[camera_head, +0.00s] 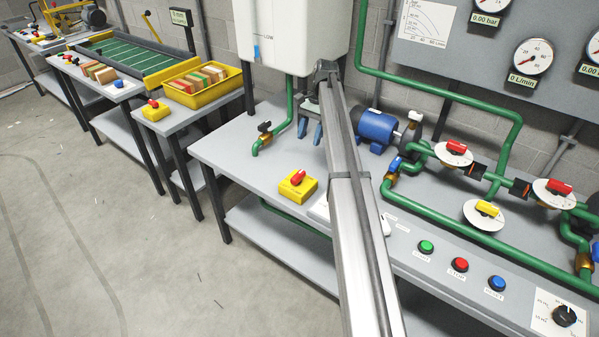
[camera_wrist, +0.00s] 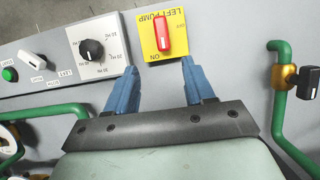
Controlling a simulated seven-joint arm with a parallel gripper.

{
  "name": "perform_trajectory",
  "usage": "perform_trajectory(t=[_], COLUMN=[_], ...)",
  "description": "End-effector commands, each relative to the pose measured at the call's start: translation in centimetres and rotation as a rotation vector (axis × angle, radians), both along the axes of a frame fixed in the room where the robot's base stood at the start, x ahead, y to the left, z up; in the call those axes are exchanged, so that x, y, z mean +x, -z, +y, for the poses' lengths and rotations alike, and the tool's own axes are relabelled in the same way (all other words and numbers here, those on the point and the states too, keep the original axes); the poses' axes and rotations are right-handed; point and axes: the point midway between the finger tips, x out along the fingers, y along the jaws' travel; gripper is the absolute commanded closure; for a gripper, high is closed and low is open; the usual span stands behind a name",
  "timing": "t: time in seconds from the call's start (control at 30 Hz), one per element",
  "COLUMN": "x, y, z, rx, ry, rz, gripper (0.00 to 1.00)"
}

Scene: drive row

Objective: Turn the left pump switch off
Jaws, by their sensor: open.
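The left pump switch is a yellow plate with a red handle, on the grey bench left of my arm in the head view (camera_head: 298,186). In the wrist view its label reads LEFT PUMP upside down (camera_wrist: 149,42). The red handle (camera_wrist: 165,34) runs up and down that picture, its lower end by the ON mark; OFF stands to its right. My gripper (camera_wrist: 191,72) is open and empty, its blue fingers pointing towards the plate with the handle ahead of the gap. In the head view the gripper (camera_head: 311,132) hangs above the bench, behind the switch.
A black dial (camera_wrist: 92,50) on a white plate and a white switch (camera_wrist: 33,57) sit beside the pump switch. A green pipe with a black-handled valve (camera_head: 265,128) stands behind it. A blue pump (camera_head: 376,128) is to the right. Bare bench lies left of the switch.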

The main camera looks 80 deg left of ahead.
Motion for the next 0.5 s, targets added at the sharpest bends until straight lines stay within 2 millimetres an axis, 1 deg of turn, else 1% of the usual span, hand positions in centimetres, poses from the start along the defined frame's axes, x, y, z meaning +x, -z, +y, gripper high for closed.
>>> perform_trajectory(t=[0.03,0.13,0.23,0.5], x=[-0.4,-0.7,-1.0,-2.2], y=[0.1,0.8,1.9,6.2], z=[0.1,-0.1,-0.5,-1.9], rx=[-0.002,-0.002,-0.002,-0.002], ry=[-0.001,-0.002,-0.001,-0.001], rz=[0.004,0.006,0.005,0.004], gripper=[0.47,0.47,0.47,0.47])
